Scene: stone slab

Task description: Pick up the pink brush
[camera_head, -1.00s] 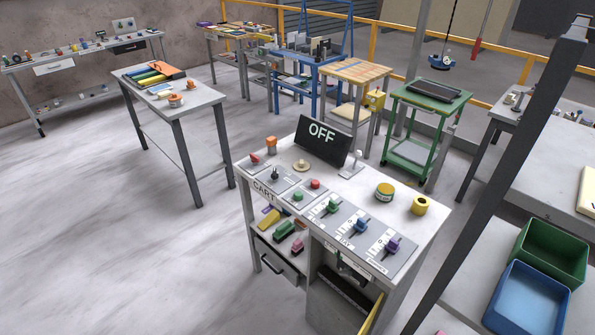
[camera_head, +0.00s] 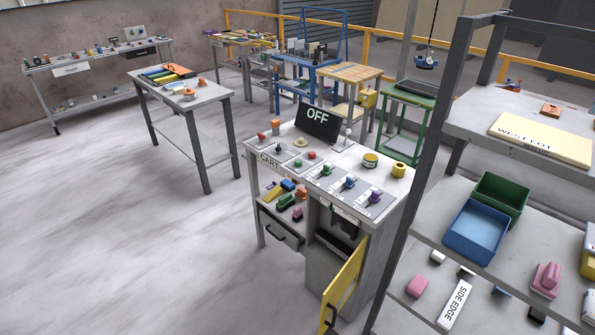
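Several pink things show, and I cannot tell for sure which is the brush. A pink piece with a raised top (camera_head: 546,278) lies on the lower right shelf. A plain pink block (camera_head: 417,286) lies further left on that shelf. A small pink and dark piece (camera_head: 297,213) sits on the open shelf of the CART console, beside a green piece (camera_head: 285,202). Nothing touches any of them. Neither of my grippers is in view.
The CART console (camera_head: 262,188) stands in the middle, its yellow door (camera_head: 345,285) open. A dark upright post (camera_head: 436,130) stands before the right shelf. A blue bin (camera_head: 475,232) and green bin (camera_head: 502,196) sit there. The floor at left (camera_head: 110,240) is clear.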

